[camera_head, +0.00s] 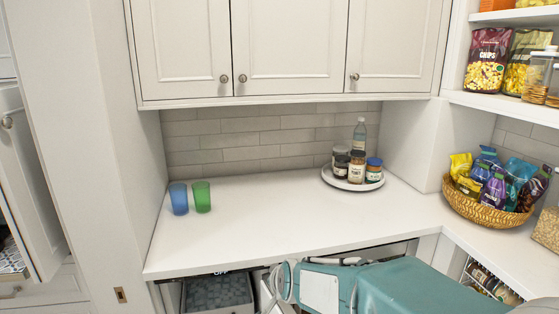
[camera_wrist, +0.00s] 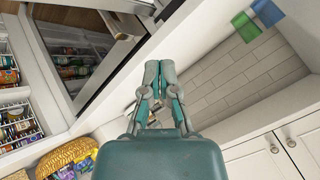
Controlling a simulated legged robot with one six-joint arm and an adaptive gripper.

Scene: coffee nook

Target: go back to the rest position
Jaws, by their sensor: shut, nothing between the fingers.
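My gripper (camera_wrist: 160,70) shows in the wrist view with its two teal fingers together, shut and empty. In the head view my teal arm fills the bottom right, in front of the counter's front edge, and I cannot make out the fingertips there. The white counter (camera_head: 270,225) carries a blue cup (camera_head: 179,199) and a green cup (camera_head: 201,196), side by side at its left. Both cups also show at the top right of the wrist view, green (camera_wrist: 245,27) and blue (camera_wrist: 267,11), apart from the fingers.
A round white tray (camera_head: 353,186) with jars and a bottle stands at the back right. A wicker basket (camera_head: 487,214) of snack bags sits on the right counter. Wall cabinets (camera_head: 290,50) hang above. Below the counter is an open compartment with a dark bin (camera_head: 218,294). The counter's middle is clear.

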